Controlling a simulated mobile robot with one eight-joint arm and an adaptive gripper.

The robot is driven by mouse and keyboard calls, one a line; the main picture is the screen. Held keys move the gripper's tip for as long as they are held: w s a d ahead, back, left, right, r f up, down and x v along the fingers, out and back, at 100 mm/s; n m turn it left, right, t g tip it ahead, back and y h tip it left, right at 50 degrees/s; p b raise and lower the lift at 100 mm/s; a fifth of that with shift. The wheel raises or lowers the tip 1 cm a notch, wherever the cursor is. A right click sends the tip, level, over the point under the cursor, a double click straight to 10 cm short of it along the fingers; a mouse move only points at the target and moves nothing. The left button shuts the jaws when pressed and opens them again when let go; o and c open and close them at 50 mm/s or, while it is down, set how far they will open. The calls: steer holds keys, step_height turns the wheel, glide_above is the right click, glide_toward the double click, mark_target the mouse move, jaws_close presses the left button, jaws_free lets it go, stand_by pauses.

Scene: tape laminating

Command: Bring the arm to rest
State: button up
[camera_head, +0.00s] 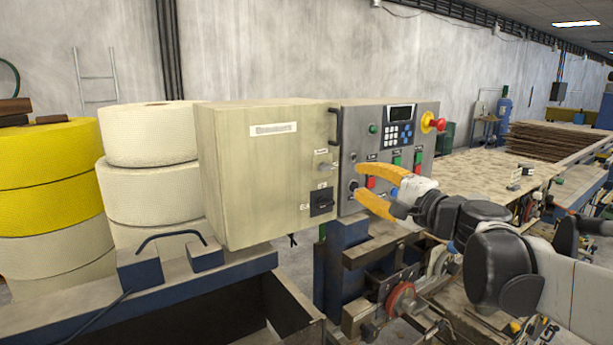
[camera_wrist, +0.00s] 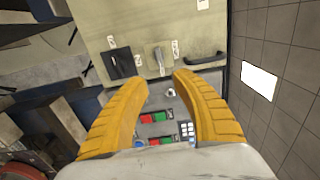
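My gripper (camera_head: 365,190) is in front of the grey control panel (camera_head: 424,115) in the head view. Its two orange fingers are spread apart with nothing between them. In the wrist view my gripper (camera_wrist: 160,85) also shows open, with the panel's red and green buttons (camera_wrist: 155,118) seen between the fingers. My arm reaches in from the lower right of the head view. I cannot tell whether a fingertip touches the panel.
A beige cabinet (camera_head: 255,180) with a black rotary switch (camera_head: 321,202) and a handle adjoins the panel on the left. A red emergency button (camera_head: 440,125) sticks out at the panel's upper right. Yellow rolls (camera_head: 50,180) and white rolls (camera_head: 150,135) stand at left. Machine parts lie below my arm.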

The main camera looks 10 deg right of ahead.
steer(key=shift+s+d, duration=0.1)
steer(key=shift+s, duration=0.05)
steer(key=s+a+f+n+g+h, duration=0.1)
steer(key=s+a+f+n+g, duration=0.65)
steer(key=s+a+f, duration=0.5)
steer(key=s+d+f+n+g+h, duration=0.2)
steer(key=s+d+f+n+h, duration=0.45)
steer(key=s+f, duration=0.65)
step_height(320, 180, down, 31)
steer(key=b, duration=3)
steer(key=shift+w+d+r+b, duration=0.2)
steer(key=shift+w+d+b, duration=0.15)
steer(key=shift+w+b, duration=0.1)
steer(key=shift+y, duration=0.25)
